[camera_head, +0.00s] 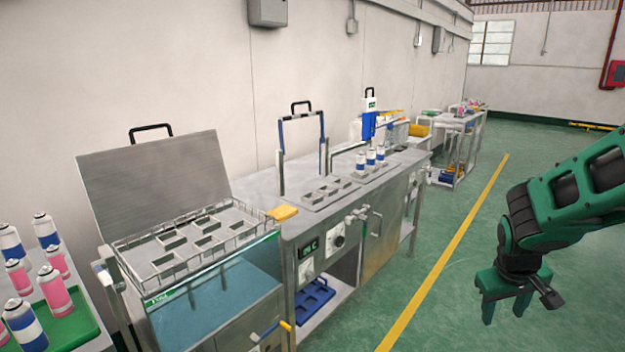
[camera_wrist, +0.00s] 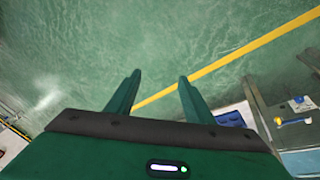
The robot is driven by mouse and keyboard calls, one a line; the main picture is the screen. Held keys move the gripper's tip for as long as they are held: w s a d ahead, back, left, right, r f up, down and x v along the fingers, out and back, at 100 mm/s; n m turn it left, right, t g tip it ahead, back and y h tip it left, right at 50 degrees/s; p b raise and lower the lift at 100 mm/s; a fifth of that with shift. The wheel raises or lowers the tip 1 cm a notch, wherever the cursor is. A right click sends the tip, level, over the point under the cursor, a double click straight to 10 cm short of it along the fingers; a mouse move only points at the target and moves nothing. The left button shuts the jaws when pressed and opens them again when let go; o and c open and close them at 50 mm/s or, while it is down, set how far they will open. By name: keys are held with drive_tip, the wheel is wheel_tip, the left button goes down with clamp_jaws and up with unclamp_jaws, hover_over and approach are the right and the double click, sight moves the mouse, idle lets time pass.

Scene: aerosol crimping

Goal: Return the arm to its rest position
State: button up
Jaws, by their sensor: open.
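My gripper (camera_head: 507,298) hangs at the right of the head view, over the green floor. It points down, with its fingers apart and nothing between them. In the wrist view the two green fingers of my gripper (camera_wrist: 157,90) are spread, with only floor and part of the yellow line showing between them. My arm reaches in from the right edge of the head view, bent down at the wrist. It is clear of the bench and touches nothing that I can see.
A steel bench (camera_head: 375,200) runs along the wall. A water bath (camera_head: 225,285) with an open lid (camera_head: 150,180) stands nearer. Several cans stand on a green tray (camera_head: 85,325) at the lower left. A yellow floor line (camera_head: 450,250) separates the bench from clear green floor.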

drive_tip(key=s+r+m+g+y, duration=0.1)
drive_tip(key=s+r+m, duration=0.2)
drive_tip(key=s, duration=0.8)
drive_tip(key=s+a+r+m+g+y, duration=0.1)
drive_tip(key=s+r+m+y, duration=0.1)
drive_tip(key=s, duration=0.9)
wheel_tip(320, 180, up, 2)
drive_tip(key=shift+s+a+m+g, duration=0.15)
drive_tip(key=shift+s+m+g, duration=0.2)
drive_tip(key=shift+m, duration=0.45)
drive_tip(key=shift+w+f, duration=0.25)
drive_tip(key=shift+w, duration=0.4)
